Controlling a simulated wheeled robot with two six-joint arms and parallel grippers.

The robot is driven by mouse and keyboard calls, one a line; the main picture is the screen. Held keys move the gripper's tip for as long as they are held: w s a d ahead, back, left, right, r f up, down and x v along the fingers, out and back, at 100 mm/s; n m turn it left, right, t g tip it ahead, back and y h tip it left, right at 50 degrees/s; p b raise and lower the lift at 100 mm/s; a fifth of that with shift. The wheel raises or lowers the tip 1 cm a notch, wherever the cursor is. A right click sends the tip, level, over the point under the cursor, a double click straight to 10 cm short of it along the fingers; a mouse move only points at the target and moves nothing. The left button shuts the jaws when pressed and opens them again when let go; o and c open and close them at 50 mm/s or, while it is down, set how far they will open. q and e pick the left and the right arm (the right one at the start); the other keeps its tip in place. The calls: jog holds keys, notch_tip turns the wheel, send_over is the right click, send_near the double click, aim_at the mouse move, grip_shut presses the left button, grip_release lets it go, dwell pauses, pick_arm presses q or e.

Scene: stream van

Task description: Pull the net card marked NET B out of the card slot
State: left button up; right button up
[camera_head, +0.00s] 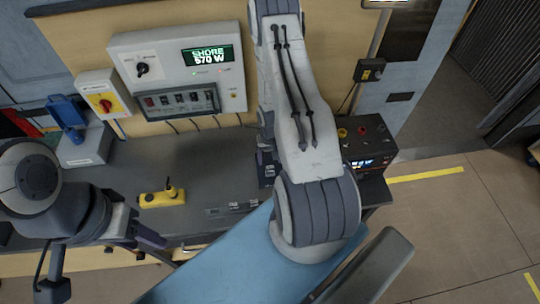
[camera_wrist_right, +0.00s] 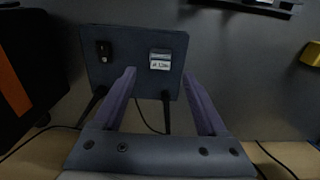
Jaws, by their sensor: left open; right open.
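A dark panel-like unit (camera_wrist_right: 135,35) sits on the grey counter in the right wrist view, with cables below it. It carries a small black part (camera_wrist_right: 103,50) at left and a light-labelled part (camera_wrist_right: 160,60) at right. The lettering is too small to read surely, and I cannot tell which is NET B. My right gripper (camera_wrist_right: 165,88) is open, its two purple fingers apart in front of the unit's lower edge, nothing between them but background. In the head view my right arm hides most of this spot. My left gripper (camera_head: 150,240) is open and empty by the counter's front edge.
A yellow device (camera_head: 162,196) lies on the counter (camera_head: 210,165). A dark box with knobs (camera_head: 368,140) stands at right. A power panel (camera_head: 180,65) and a red rotary switch (camera_head: 104,103) are on the wall. A blue clamp-like device (camera_head: 75,130) stands at left.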

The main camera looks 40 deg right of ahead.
aim_at(270, 167)
notch_tip(270, 167, down, 7)
jog(key=b, duration=0.5)
jog(key=shift+r, duration=0.2)
grip_shut()
